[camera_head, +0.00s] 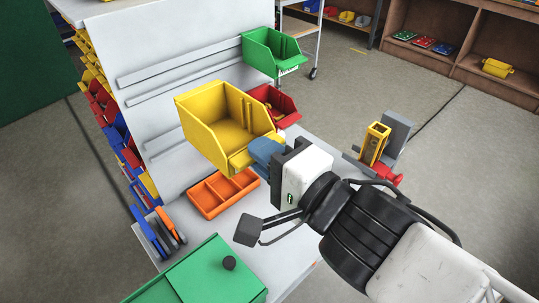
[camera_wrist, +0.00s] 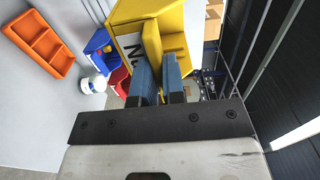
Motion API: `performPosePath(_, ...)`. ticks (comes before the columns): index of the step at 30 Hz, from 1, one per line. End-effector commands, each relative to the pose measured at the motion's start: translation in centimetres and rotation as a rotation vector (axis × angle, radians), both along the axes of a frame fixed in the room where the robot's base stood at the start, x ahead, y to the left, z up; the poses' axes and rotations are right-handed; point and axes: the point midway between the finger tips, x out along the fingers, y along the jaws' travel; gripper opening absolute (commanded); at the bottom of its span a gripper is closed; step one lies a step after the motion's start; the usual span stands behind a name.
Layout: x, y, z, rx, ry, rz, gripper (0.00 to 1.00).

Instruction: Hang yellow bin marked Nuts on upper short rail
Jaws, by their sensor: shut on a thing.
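The yellow bin (camera_head: 232,125) is held in the air in front of the white panel, its open side up. A lower rail is mostly hidden behind the bin.
A green bin (camera_head: 272,50) hangs at the upper rail's right end. A red bin (camera_head: 270,103) sits below it, partly hidden. An orange divided tray (camera_head: 222,192) lies on the bench below. A green box (camera_head: 205,275) stands in front. The rails left of the green bin are bare.

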Motion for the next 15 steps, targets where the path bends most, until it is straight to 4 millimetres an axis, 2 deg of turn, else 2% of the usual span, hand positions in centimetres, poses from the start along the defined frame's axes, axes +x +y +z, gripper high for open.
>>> performPosePath(15, 2.3, 2.4, 0.0, 0.001, 0.001, 0.000, 0.00)
